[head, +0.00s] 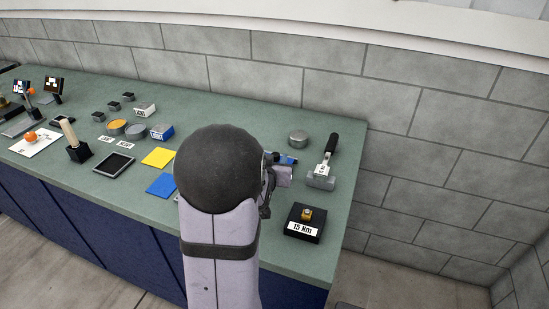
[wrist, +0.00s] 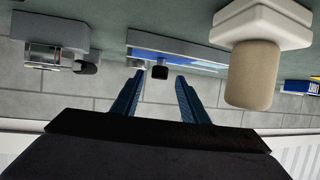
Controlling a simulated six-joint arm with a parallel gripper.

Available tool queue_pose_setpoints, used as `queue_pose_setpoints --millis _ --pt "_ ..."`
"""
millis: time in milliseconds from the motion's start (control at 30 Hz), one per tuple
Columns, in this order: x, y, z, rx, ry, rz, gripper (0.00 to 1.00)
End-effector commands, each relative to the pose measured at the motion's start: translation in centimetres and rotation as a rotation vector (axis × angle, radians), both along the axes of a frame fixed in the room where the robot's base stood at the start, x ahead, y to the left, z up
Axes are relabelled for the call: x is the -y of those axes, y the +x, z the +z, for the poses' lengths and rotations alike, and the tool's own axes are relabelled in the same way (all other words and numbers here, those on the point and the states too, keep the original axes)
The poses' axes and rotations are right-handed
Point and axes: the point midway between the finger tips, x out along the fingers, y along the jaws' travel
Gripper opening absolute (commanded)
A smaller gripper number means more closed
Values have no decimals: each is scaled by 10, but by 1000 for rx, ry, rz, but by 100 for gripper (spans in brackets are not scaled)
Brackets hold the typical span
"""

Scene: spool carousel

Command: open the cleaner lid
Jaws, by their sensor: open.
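The likely cleaner (wrist: 190,50) is a low grey block with a blue strip, near the top middle of the wrist view. A small black tab (wrist: 160,72) sticks out from it. In the head view only a blue part of it (head: 287,159) shows behind my gripper (head: 274,176); my arm hides the rest. I cannot make out the lid's edge. In the wrist view my gripper (wrist: 158,80) is open and empty, its two blue fingers pointing at the cleaner, with the black tab between the fingertips in the picture. Contact cannot be told.
A tan cylinder on a white base (wrist: 253,75) stands close on the wrist view's right. A grey fixture (wrist: 55,30) is on its left. A black-handled tool (head: 322,180) and a "15 Nm" block (head: 304,222) stand to the right of my gripper. The wall is behind.

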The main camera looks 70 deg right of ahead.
Motion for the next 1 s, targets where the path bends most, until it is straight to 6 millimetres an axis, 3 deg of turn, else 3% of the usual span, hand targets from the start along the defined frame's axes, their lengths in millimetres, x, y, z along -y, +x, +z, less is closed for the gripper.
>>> queue_pose_setpoints --millis 400,900,1000 --pt "-30 -6 13 0 0 0 40" --pt "-31 -6 13 0 0 0 40" --pt "-31 2 13 5 4 16 40"
